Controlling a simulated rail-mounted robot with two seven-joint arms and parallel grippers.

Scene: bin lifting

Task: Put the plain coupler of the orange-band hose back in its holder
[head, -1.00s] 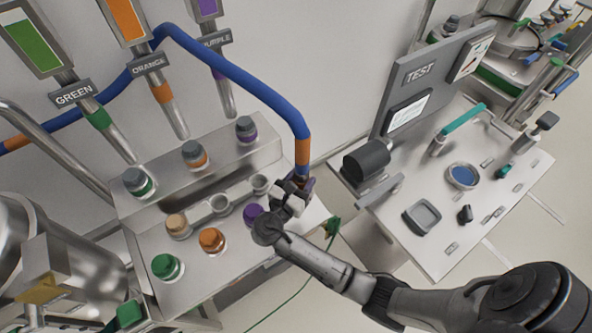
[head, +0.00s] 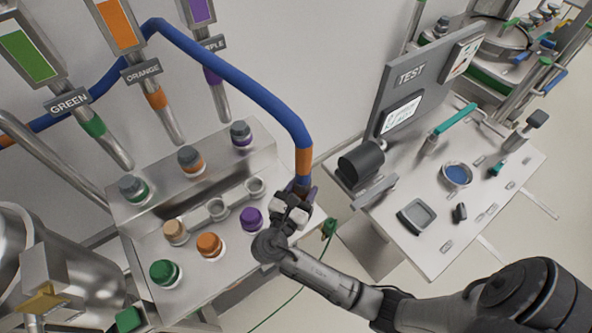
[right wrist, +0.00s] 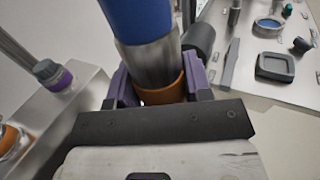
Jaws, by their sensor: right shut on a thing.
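The blue hose (head: 245,82) has an orange band (head: 303,161) near its lower end. My right gripper (head: 293,205) is shut on the coupler at that end, just right of the front rack. In the right wrist view the metal coupler (right wrist: 150,65) with an orange-brown ring (right wrist: 165,90) sits between the purple finger pads. The coupler's lower tip is hidden by the gripper. My left gripper is not in view.
Green (head: 164,271), orange (head: 209,244) and purple (head: 251,218) caps line the rack's front. Grey-topped fittings stand on the raised ledge behind. A TEST bench (head: 400,250) stands at right, across a floor gap with a green cable (head: 329,228).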

